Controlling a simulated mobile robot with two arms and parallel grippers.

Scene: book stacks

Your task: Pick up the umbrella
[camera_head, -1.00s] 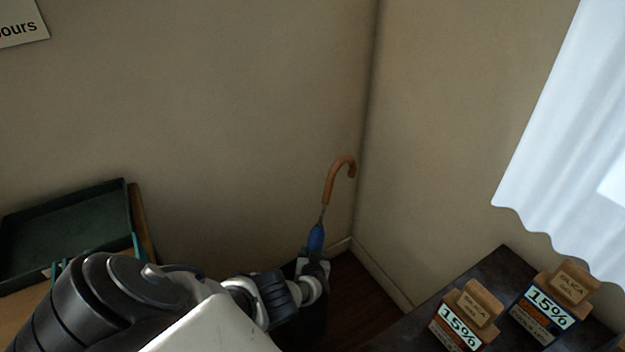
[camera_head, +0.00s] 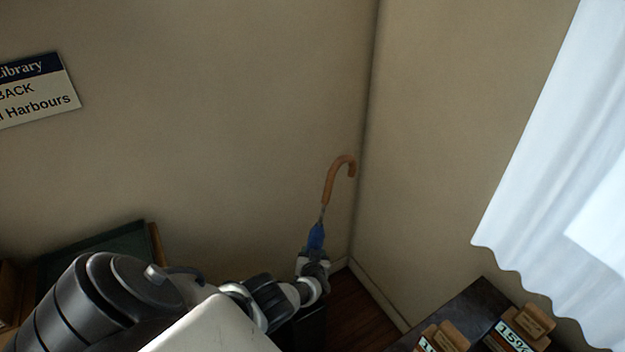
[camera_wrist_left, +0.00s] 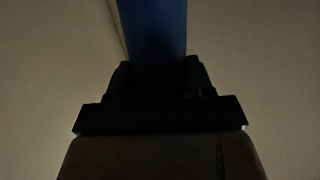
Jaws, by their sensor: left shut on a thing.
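The umbrella (camera_head: 317,237) has a blue folded canopy and a curved tan handle at its top. It stands nearly upright, leaning slightly, by the room corner. My left gripper (camera_head: 314,256) is shut on its blue canopy, below the handle. In the left wrist view the blue umbrella (camera_wrist_left: 152,28) runs up between the two dark fingers of my left gripper (camera_wrist_left: 156,78). The umbrella's lower part is hidden behind my gripper and arm. My right gripper is in neither view.
A dark stand or bin (camera_head: 312,325) is below my gripper, partly hidden. A dark green tray (camera_head: 105,241) is at the left. A dark table (camera_head: 462,312) with wooden sale blocks is at lower right, under a white curtain (camera_head: 560,150). Walls meet close behind the umbrella.

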